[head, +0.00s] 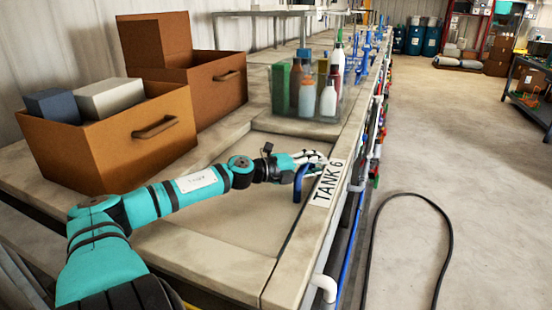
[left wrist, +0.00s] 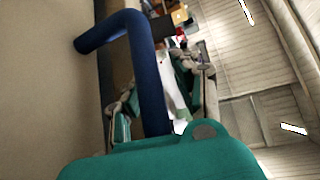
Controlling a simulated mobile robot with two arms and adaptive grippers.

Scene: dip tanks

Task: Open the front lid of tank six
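The "TANK 6" label (head: 328,183) is on the tank's front rim in the head view. A pale lid panel (head: 205,235) lies flat in the tank top, beside the label. A bent blue handle (head: 299,184) rises from the lid near the label. My left gripper (head: 316,158) is at the top of this handle. In the left wrist view, the blue handle (left wrist: 150,75) crosses in front of the gripper's spread fingers (left wrist: 160,95). The fingers look open, with a finger on each side of the handle; contact is unclear. My right gripper is out of view.
Two brown boxes (head: 112,140) stand on the tank top at left; the nearer holds two blocks. A clear bin (head: 310,108) of bottles stands behind the gripper. Pipes and valves (head: 371,150) run along the tank front. A black hose (head: 450,235) lies on open floor.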

